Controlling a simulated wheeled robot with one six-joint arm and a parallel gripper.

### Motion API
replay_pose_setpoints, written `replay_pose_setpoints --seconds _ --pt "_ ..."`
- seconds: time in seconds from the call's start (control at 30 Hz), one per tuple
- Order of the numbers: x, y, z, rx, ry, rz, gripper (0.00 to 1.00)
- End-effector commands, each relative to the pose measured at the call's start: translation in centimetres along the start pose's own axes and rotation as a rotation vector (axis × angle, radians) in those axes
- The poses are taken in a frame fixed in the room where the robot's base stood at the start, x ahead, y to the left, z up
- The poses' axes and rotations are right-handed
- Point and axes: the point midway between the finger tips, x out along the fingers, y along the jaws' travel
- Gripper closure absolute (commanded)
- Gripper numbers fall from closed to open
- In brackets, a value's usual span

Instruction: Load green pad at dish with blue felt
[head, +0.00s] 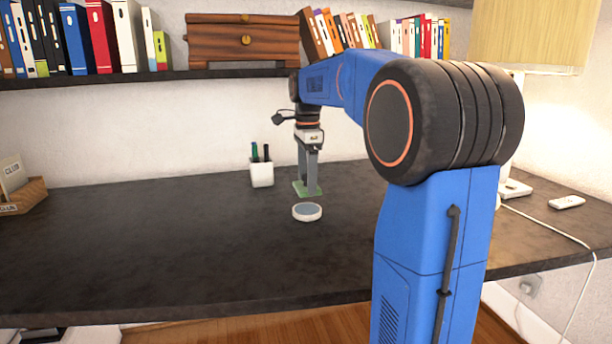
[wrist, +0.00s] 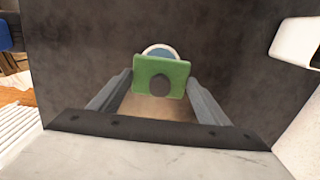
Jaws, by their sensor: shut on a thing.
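The green pad (head: 301,189) is a flat square with a dark round knob on top, seen in the wrist view (wrist: 146,78). My gripper (head: 308,172) points down and is shut on the green pad; its fingers (wrist: 160,92) flank the pad in the wrist view. The dish (head: 307,218) is a small round white one with blue-grey felt (head: 307,210) inside. It stands on the desk, nearer the head camera than the pad. In the wrist view the pad hides part of the dish (wrist: 160,47). Whether the pad touches the desk I cannot tell.
A white pen cup (head: 262,174) stands left of my gripper on the dark desk (head: 170,240). A wooden holder (head: 28,196) is at the far left. A lamp (head: 525,45) and a white remote (head: 566,202) are at the right. A book shelf (head: 150,77) runs above.

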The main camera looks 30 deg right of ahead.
Motion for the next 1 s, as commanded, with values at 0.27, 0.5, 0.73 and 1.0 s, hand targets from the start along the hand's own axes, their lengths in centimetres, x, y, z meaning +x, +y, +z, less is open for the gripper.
replay_pose_setpoints --seconds 0.27,0.5,0.73,1.0 --pt "2.7 0.0 0.0 0.000 0.000 0.001 0.48" --pt "4.5 0.0 0.0 0.000 0.000 0.001 0.48" --pt "5.1 0.0 0.0 0.000 0.000 -0.001 0.48" --pt "5.1 0.0 0.0 0.000 0.000 -0.001 0.48"
